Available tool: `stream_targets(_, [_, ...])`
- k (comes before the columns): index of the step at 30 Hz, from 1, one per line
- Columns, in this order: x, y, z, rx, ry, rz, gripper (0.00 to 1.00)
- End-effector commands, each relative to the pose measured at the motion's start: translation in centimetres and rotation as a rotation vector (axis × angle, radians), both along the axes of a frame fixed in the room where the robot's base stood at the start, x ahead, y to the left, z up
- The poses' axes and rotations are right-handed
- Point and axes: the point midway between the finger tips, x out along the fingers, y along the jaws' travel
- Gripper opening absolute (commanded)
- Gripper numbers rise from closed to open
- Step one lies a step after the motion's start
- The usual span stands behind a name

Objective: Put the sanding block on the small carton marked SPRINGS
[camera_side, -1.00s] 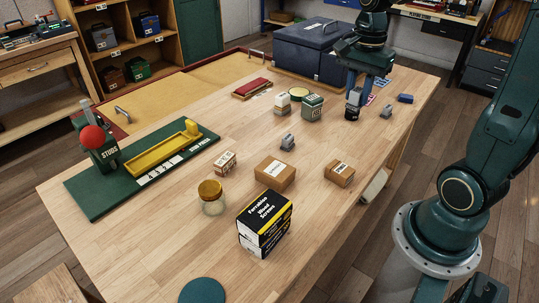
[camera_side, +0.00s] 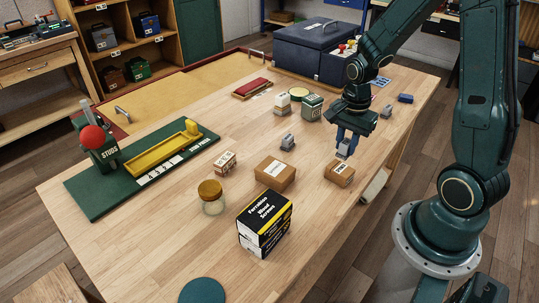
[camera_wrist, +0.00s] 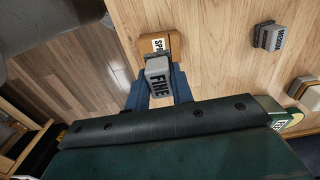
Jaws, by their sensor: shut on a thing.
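The sanding block (camera_side: 345,148) is a grey block held between my gripper's blue fingers; in the wrist view it (camera_wrist: 157,83) reads FINE. My gripper (camera_side: 346,145) is shut on it, pointing down. The small carton (camera_side: 339,175) is brown cardboard with a white label, standing on the bench under and slightly in front of the block.
A larger carton (camera_side: 275,174) stands left of the small one, with a black screw box (camera_side: 264,222) in front. Other grey blocks (camera_side: 287,141) (camera_side: 386,112) stand on the bench behind. The bench's right edge is close to the small carton.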

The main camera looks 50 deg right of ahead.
Motion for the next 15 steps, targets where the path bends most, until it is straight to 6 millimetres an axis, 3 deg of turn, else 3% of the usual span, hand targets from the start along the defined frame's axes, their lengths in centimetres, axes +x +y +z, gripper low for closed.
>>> stream_targets(15, [0.0, 0.0, -1.7, 0.001, 0.002, 0.000, 0.00])
